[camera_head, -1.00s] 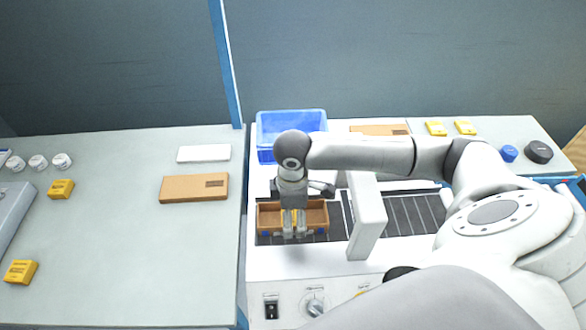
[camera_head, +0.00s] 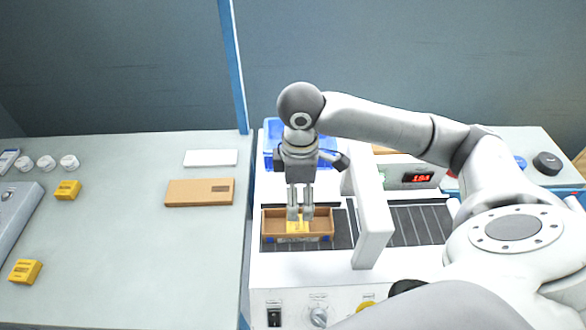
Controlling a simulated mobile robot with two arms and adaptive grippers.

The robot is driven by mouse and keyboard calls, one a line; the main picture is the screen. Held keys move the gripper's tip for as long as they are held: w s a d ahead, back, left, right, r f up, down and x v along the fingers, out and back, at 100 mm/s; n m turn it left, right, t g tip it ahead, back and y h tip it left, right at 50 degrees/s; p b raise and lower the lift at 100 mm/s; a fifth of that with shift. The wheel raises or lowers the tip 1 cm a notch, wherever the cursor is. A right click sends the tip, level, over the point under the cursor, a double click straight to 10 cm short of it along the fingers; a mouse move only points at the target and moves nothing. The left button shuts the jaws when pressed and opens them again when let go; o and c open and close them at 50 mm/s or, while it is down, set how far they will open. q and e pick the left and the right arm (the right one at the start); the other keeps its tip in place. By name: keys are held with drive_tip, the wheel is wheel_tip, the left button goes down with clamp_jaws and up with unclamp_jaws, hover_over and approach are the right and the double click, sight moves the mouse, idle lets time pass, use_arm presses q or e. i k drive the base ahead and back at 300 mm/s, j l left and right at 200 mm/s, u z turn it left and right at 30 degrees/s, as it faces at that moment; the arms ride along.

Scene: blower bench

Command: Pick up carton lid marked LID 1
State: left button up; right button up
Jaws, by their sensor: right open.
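A flat brown carton lid (camera_head: 199,192) lies on the left table, with a small dark label too small to read. Part of another flat brown piece (camera_head: 383,150) shows at the back right, mostly hidden behind my arm. My right gripper (camera_head: 300,217) is open, pointing down over an open brown carton (camera_head: 271,228) on the conveyor. A yellow block (camera_head: 297,227) sits in the carton below the fingertips; I cannot tell if they touch it. My left gripper is not in view.
A white flat piece (camera_head: 211,158) lies behind the lid. Yellow blocks (camera_head: 67,190) and white round parts (camera_head: 69,162) lie further left. A white arch (camera_head: 373,222) stands over the conveyor (camera_head: 417,225), right of the carton. A blue bin (camera_head: 272,140) stands behind my gripper.

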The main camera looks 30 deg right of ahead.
sight(204, 192)
drive_tip(key=k+j, duration=1.2)
drive_tip(key=k, duration=0.1)
